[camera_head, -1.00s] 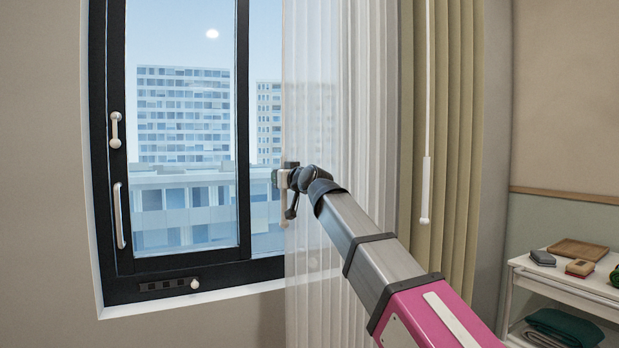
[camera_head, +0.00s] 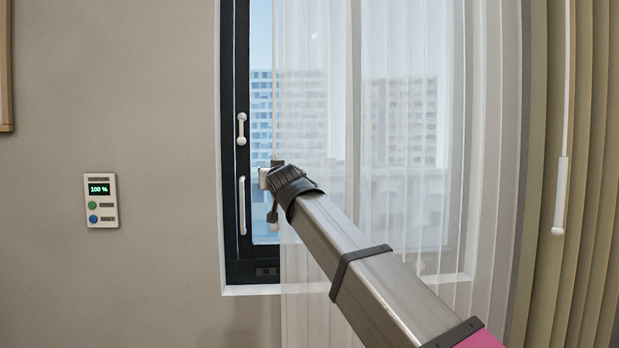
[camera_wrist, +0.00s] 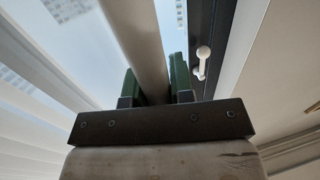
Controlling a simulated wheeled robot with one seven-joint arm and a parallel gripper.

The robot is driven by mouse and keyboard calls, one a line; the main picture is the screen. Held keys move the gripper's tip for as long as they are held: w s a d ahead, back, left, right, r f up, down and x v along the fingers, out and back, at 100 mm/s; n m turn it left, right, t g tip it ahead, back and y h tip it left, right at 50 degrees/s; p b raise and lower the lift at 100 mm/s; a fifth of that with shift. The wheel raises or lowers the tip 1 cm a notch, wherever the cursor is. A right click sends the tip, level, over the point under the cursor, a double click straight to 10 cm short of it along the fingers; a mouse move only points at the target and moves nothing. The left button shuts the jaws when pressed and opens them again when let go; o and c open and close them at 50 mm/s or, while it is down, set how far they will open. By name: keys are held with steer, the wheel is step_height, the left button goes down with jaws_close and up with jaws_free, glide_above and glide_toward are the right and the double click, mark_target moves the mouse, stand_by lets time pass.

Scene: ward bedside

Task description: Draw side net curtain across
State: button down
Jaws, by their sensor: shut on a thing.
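The white net curtain (camera_head: 330,120) is sheer and hangs in soft folds over most of the window in the head view. Its left edge lies at my gripper (camera_head: 268,180). A thin pale draw rod (camera_head: 275,110) hangs along that edge, and its lower end shows just below the gripper. In the wrist view the green fingers of my gripper (camera_wrist: 158,85) are shut on the pale draw rod (camera_wrist: 140,40), which runs up between them. The fingertips are partly hidden by the wrist in the head view.
A narrow strip of bare window with a dark frame (camera_head: 235,80) and white handles (camera_head: 242,205) remains left of the net. A thick beige curtain (camera_head: 590,180) with its own wand (camera_head: 562,190) hangs at right. A wall panel (camera_head: 102,200) reads 100 %.

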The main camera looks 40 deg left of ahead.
steer(key=s+a, duration=1.6)
steer(key=s, duration=0.3)
steer(key=shift+a, duration=0.15)
steer(key=c, duration=1)
jaws_free()
steer(key=shift+s+a, duration=0.1)
steer(key=shift+d, duration=0.2)
steer(key=v, duration=1)
steer(key=shift+s+d, duration=0.15)
steer(key=shift+d, duration=0.1)
